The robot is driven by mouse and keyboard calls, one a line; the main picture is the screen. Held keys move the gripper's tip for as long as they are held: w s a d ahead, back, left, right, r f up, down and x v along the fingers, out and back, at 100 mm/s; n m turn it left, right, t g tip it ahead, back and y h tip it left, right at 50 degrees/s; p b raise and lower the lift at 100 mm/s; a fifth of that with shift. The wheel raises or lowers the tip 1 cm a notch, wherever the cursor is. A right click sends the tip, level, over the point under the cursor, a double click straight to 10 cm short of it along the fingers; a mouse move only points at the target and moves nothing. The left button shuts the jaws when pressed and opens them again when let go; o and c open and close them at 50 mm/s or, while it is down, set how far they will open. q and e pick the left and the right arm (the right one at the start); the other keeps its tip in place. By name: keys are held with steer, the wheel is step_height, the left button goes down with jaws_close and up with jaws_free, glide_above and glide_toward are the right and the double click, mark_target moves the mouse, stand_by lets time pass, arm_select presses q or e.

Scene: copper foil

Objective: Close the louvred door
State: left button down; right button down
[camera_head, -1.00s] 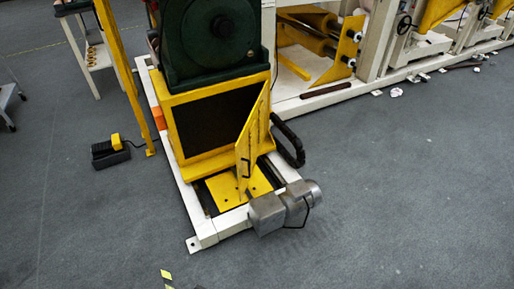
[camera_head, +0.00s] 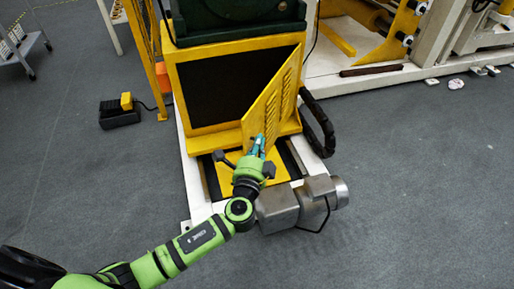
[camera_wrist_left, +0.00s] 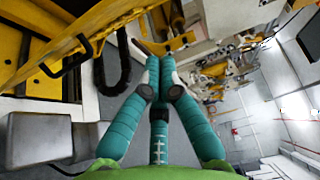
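The yellow louvred door (camera_head: 275,95) stands open, swung out at an angle from the right side of the yellow cabinet (camera_head: 182,100), whose dark opening shows. My left gripper (camera_head: 260,140), with teal fingers, is at the lower part of the door, near its free edge. In the left wrist view the fingers (camera_wrist_left: 156,62) come together at the tips with nothing seen between them. The door (camera_wrist_left: 100,22) is to their upper left there, with its black handle (camera_wrist_left: 66,58) apart from the fingers. In the head view the handle is hidden. My right gripper is out of view.
A grey motor (camera_head: 290,206) sits on the white base frame (camera_head: 196,180) close to my left wrist. A black cable chain (camera_head: 318,125) stands right of the door. A black and yellow pedal (camera_head: 120,111) lies on the floor at left. Floor at right is clear.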

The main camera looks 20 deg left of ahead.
mark_target(249, 125)
arm_select(q)
steer(key=w+a, duration=0.1)
steer(key=w, duration=0.1)
steer(key=w+a, duration=0.3)
steer(key=w, duration=0.1)
steer(key=shift+w+a, duration=0.1)
steer(key=shift+a, duration=0.15)
steer(key=shift+a+f, duration=0.1)
